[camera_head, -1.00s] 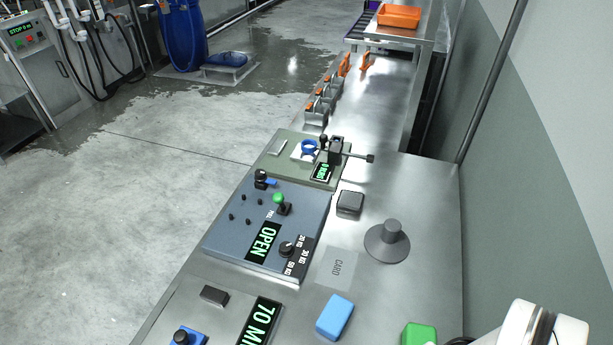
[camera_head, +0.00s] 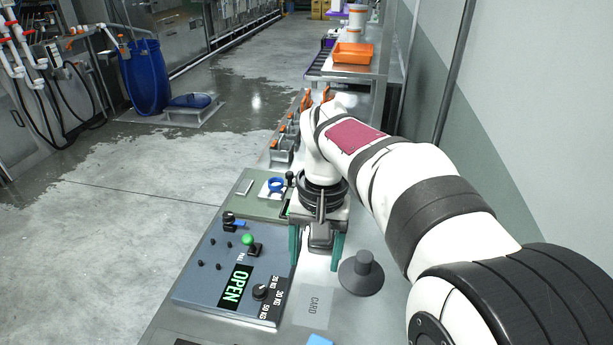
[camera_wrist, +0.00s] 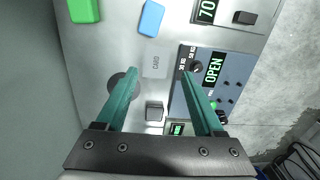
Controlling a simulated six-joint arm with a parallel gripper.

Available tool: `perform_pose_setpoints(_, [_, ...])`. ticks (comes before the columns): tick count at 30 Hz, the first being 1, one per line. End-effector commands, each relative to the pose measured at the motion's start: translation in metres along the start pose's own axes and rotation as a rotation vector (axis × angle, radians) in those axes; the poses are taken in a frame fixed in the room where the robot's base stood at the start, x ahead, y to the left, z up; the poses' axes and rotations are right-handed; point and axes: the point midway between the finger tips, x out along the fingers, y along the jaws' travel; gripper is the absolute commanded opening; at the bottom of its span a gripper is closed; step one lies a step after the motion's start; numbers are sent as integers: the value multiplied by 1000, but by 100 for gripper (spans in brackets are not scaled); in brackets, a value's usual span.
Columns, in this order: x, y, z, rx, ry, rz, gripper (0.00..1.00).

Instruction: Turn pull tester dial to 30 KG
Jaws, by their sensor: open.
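The pull tester is a blue-grey panel (camera_head: 205,262) on the steel bench, with a green "OPEN" display (camera_head: 234,287). Its black dial (camera_head: 260,291) sits beside a label strip reading 20, 30 and 50 KG. I cannot tell which mark the dial points to. The panel also shows in the wrist view (camera_wrist: 233,88), with the dial (camera_wrist: 196,67) just past the tip of the right finger. My gripper (camera_head: 315,262) is open and empty, pointing down, right of the panel and beyond the dial in the head view. It also shows in the wrist view (camera_wrist: 160,72), fingers wide apart.
A dark grey round knobbed weight (camera_head: 361,274) stands right of my gripper. A dark block (camera_wrist: 154,111) lies between the fingers in the wrist view. A flat CARD plate (camera_head: 313,306) lies near the dial. Blue (camera_wrist: 151,18) and green (camera_wrist: 84,10) blocks lie farther off.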

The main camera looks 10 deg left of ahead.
Motion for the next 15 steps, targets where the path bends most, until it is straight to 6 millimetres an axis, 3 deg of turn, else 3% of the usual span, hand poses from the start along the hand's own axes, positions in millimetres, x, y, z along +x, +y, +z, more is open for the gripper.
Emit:
perform_pose_setpoints(1, [16,-34,-23,-74,-3,16,70])
perform_pose_setpoints(3, [36,-76,-46,-162,7,34,70])
perform_pose_setpoints(6, [60,-116,-61,-241,17,49,70])
perform_pose_setpoints(9, [73,-134,-65,-276,22,55,70])
perform_pose_setpoints(11, [79,-136,-66,-280,23,56,70])
perform_pose_setpoints(15, [111,-133,-66,-279,21,58,70])
